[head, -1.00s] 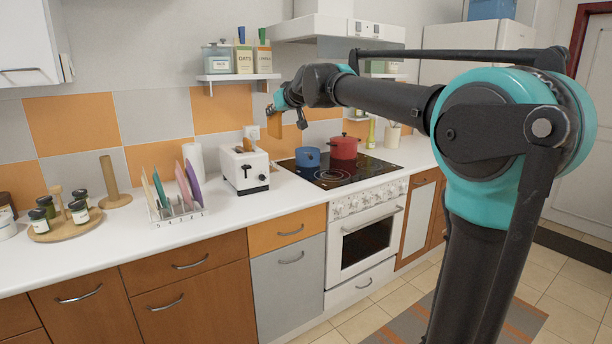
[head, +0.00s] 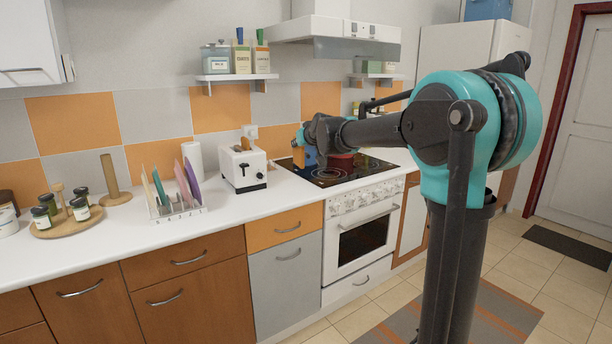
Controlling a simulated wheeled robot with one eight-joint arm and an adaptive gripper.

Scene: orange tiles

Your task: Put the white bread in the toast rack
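A white toaster (head: 243,170) stands on the counter, left of the stove. The brown tops of bread slices (head: 246,143) show in its slots; I cannot tell which, if any, is the white bread. A white wire rack (head: 178,210) left of the toaster holds upright coloured plates; no separate toast rack can be made out. My gripper (head: 301,152) is at the end of the arm, above the counter near the left side of the stove, right of the toaster. Its fingers are small and partly hidden, so its opening and any hold are unclear.
Counter in front of the toaster is clear.

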